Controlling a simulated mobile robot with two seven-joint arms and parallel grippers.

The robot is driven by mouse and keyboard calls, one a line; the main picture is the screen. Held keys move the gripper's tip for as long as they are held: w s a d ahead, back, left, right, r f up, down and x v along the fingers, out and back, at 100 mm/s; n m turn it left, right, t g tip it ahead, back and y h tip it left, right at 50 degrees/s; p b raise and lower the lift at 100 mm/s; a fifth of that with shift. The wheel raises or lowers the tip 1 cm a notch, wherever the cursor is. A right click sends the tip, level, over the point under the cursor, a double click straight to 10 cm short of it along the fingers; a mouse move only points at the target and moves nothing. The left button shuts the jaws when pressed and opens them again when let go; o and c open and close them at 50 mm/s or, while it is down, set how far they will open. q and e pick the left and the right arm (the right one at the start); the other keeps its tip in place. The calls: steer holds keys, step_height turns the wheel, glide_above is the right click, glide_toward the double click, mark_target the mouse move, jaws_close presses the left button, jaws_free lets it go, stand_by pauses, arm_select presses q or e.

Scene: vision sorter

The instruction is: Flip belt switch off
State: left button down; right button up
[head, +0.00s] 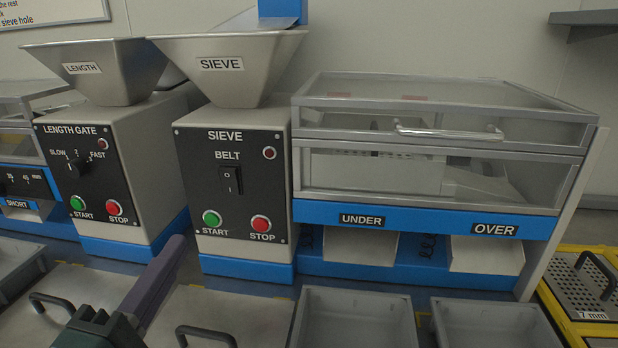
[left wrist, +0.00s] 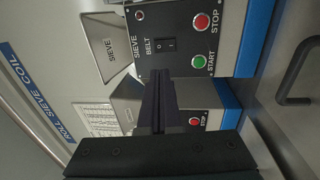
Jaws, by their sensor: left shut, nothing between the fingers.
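The belt switch (head: 229,180) is a black rocker under the word BELT on the black SIEVE panel (head: 252,205), with O at its upper half and I at its lower half. I cannot tell which half is pressed in. It also shows in the left wrist view (left wrist: 165,44), ahead of the fingers. My left gripper (head: 176,245) is shut and empty, below and left of the switch in the head view and apart from the panel. Its closed fingers (left wrist: 158,82) point towards the panel in the left wrist view. My right gripper is not in view.
Below the switch are the green START button (head: 212,219) and red STOP button (head: 261,224). A dark red lamp (head: 269,153) sits beside BELT. The LENGTH GATE box (head: 150,135) stands left, the clear-lidded sieve (head: 440,130) right. Grey bins (head: 355,300) line the front.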

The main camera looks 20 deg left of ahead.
arm_select(q)
steer(key=b, duration=0.4)
glide_toward(225, 175)
steer(key=x, duration=0.5)
steer(key=shift+w+a+f, duration=0.1)
steer(key=shift+w+f, duration=0.1)
steer(key=shift+w+a+r, duration=0.15)
steer(key=shift+w+r, duration=0.05)
steer(key=shift+w, duration=0.5)
steer(key=shift+r, duration=0.1)
